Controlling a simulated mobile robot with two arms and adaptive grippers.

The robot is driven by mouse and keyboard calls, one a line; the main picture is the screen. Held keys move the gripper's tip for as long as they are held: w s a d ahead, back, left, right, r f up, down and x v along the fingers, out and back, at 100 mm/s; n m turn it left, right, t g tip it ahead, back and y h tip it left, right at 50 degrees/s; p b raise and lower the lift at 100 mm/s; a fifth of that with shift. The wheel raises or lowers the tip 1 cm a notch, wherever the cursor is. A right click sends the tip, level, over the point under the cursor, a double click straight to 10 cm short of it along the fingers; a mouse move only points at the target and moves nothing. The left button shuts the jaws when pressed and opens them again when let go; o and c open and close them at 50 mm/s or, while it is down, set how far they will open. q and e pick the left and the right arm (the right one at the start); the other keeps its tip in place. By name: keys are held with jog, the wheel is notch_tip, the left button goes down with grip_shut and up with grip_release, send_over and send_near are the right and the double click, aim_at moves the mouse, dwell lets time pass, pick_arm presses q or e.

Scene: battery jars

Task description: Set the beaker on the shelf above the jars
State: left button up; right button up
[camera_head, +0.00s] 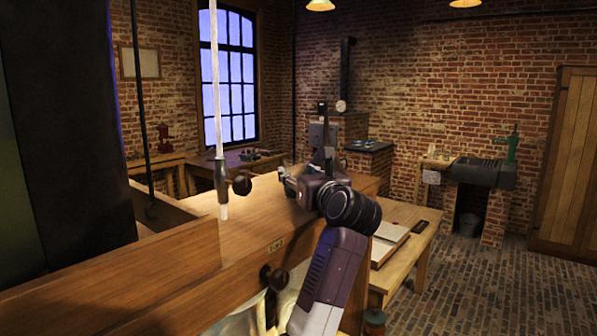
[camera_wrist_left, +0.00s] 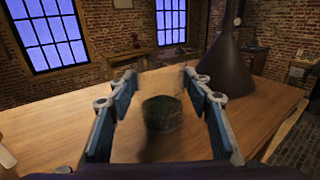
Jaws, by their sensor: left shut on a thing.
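My left gripper (camera_head: 291,186) is over the wooden shelf (camera_head: 240,222), toward its far right part. In the left wrist view its two blue-padded fingers (camera_wrist_left: 162,98) are on either side of the beaker (camera_wrist_left: 162,114), which looks clear with a dark greenish lower part. The gripper is shut on it. The wooden surface (camera_wrist_left: 50,128) shows behind and below it; I cannot tell whether the beaker touches the wood. In the head view the beaker is too small and covered to make out. Pale, glassy shapes, perhaps the jars (camera_head: 297,282), show under the shelf, partly behind my arm.
A pale rod with a dark handle (camera_head: 221,180) hangs before the shelf, beside a dark knob (camera_head: 242,185). A dark cone-shaped thing (camera_wrist_left: 228,68) stands at the back right in the wrist view. A lower bench (camera_head: 408,240) holds a board or book. The shelf's middle looks clear.

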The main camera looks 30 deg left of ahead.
pick_arm(q)
jog(key=shift+f, duration=0.2)
jog(key=o, duration=1.2)
jog(key=shift+r, duration=0.1)
jog(key=shift+d, duration=0.1)
jog(key=b+v, duration=0.4)
jog(key=v, duration=0.8)
